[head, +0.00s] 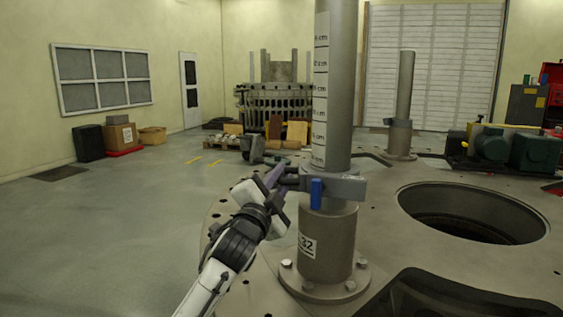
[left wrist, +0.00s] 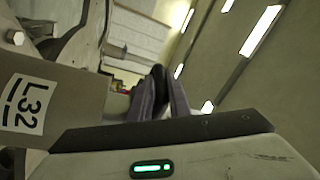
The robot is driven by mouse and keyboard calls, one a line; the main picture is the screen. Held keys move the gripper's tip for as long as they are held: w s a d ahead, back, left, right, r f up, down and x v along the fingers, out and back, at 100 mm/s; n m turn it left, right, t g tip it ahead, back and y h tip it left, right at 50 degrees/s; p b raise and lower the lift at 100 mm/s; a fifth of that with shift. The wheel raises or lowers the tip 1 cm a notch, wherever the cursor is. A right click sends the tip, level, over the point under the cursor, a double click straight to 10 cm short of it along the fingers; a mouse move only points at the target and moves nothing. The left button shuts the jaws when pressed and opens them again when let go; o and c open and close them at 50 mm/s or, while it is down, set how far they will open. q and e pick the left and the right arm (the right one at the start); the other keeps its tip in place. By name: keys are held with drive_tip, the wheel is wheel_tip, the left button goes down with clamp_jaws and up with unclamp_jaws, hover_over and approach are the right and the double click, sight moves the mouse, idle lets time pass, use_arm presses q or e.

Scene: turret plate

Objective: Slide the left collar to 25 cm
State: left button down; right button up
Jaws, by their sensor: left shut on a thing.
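The left collar (head: 346,188) is a grey clamp around the left post (head: 342,90), with a blue lever (head: 316,194) at its front. It sits low on the post, just below the white scale strip (head: 320,95) and above the wider base sleeve (head: 327,243) labelled 32. The strip's numbers are too small to read surely. My left gripper (head: 280,178) is shut on the collar's dark handle at its left side. In the left wrist view my fingers (left wrist: 160,100) close on a dark part, and the sleeve (left wrist: 60,95) reads L32. My right gripper is out of view.
A large round hole (head: 470,213) opens in the plate right of the post. A second post with a collar (head: 398,125) stands farther back. Green machinery (head: 505,148) is at the right.

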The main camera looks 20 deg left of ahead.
use_arm(q)
wheel_tip(320, 180, down, 5)
drive_tip(key=shift+r+b, duration=0.1)
drive_tip(key=shift+b, duration=0.65)
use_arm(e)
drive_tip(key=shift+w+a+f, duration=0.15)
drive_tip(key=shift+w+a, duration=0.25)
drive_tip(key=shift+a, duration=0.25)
use_arm(q)
drive_tip(key=c, duration=1.7)
unclamp_jaws()
drive_tip(key=shift+a, duration=0.1)
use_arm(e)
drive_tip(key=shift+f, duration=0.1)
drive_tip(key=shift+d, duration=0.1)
use_arm(q)
drive_tip(key=shift+s, duration=0.15)
